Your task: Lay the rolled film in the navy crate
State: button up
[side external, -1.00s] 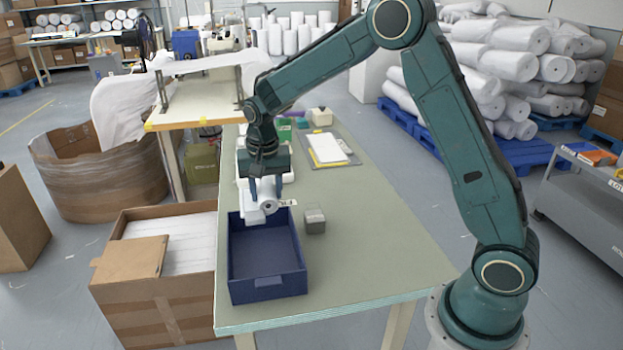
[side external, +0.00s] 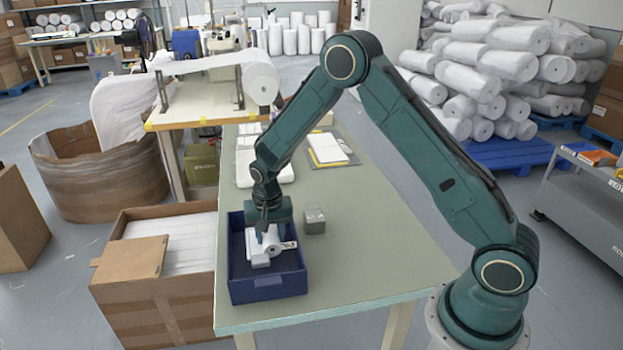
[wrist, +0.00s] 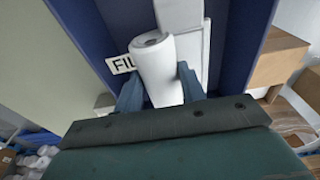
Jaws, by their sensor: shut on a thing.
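The navy crate (side external: 268,288) stands on the near left corner of the table. My gripper (side external: 268,241) is down inside the crate's opening, shut on the white rolled film (side external: 260,255). In the wrist view the roll (wrist: 157,72) sits between my two blue fingers (wrist: 160,88), with its hollow end showing. A white tag printed "FIL" (wrist: 121,64) shows at its left. Another white piece (wrist: 187,18) lies beyond the roll inside the crate (wrist: 238,40). I cannot tell whether the roll touches the crate floor.
A small grey box (side external: 314,221) stands just right of the crate. An open cardboard carton (side external: 160,285) stands at its left, below table height. White items (side external: 262,170) and a dark mat with a pale sheet (side external: 328,149) lie farther back. The table's right side is clear.

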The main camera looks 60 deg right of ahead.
jog(key=shift+f, duration=2.1)
jog(key=shift+f, duration=0.1)
jog(key=o, duration=1.1)
jog(key=shift+o, duration=0.2)
jog(key=shift+s+a+r, duration=0.15)
jog(key=shift+s+r, duration=0.05)
jog(key=shift+r, duration=1.8)
jog(key=shift+s+a+r, duration=0.15)
jog(key=shift+a+r, duration=0.05)
jog(key=shift+r, duration=1.85)
jog(key=shift+s+a+r, duration=0.15)
jog(key=shift+s+r, duration=0.05)
jog(key=shift+r, duration=1.8)
